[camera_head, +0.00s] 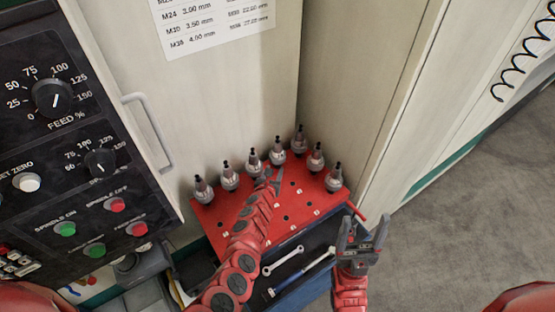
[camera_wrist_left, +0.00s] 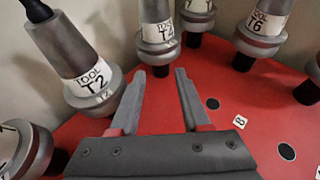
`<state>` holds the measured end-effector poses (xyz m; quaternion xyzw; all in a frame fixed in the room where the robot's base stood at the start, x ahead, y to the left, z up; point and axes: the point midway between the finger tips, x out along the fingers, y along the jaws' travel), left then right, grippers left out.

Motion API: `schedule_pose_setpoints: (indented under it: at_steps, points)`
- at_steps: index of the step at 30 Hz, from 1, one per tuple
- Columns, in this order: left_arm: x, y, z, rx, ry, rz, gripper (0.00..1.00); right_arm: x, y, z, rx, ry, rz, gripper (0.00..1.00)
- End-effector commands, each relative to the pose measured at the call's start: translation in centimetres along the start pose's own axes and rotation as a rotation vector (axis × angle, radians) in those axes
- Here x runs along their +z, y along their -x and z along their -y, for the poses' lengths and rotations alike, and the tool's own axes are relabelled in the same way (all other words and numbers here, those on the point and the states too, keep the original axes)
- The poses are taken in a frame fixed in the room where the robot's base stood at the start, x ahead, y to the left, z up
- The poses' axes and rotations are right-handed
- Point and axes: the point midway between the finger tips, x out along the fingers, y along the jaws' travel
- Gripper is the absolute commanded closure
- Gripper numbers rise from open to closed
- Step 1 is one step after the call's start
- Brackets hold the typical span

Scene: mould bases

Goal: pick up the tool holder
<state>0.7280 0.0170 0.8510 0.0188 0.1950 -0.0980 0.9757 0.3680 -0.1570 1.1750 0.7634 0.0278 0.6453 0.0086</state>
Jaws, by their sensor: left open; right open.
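Several grey tool holders stand upright along the back and right edges of a red board (camera_head: 312,200). My left gripper (camera_head: 272,180) is over the board, close in front of the back row. In the left wrist view, its jaws (camera_wrist_left: 160,74) are open and empty. A tool holder (camera_wrist_left: 158,38) stands just beyond the fingertips, with its label only partly readable. The tool holder labelled T2 (camera_wrist_left: 85,72) stands left of the jaws, and the one labelled T6 (camera_wrist_left: 262,32) is further right. My right gripper (camera_head: 360,238) is open and empty, right of the board.
The board has free holes in its middle. Wrenches (camera_head: 284,262) lie on a lower dark tray in front. A control panel (camera_head: 70,130) with knobs and a door handle (camera_head: 150,132) are at the left. A pale wall panel rises behind the holders. Grey floor is open at right.

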Motion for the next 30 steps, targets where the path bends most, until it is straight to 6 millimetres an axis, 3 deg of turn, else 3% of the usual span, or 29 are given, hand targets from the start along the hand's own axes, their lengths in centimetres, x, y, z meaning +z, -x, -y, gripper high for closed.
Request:
schedule_pose_setpoints:
  at_steps: [13, 26, 30]
  points:
    - [-0.5, -4.2, 0.1, -0.005, -0.011, 0.002, 0.53, 0.7, 4.4, 0.2, 0.000, 0.000, 0.000, 0.28]
    - [0.0, -5.1, 0.0, -0.002, -0.002, 0.001, 0.53, 0.8, 4.9, 0.2, 0.000, 0.000, 0.000, 0.28]
    - [0.0, -5.1, 0.0, -0.001, -0.001, 0.001, 0.75, 0.8, 4.9, 0.2, 0.000, 0.000, 0.000, 0.28]
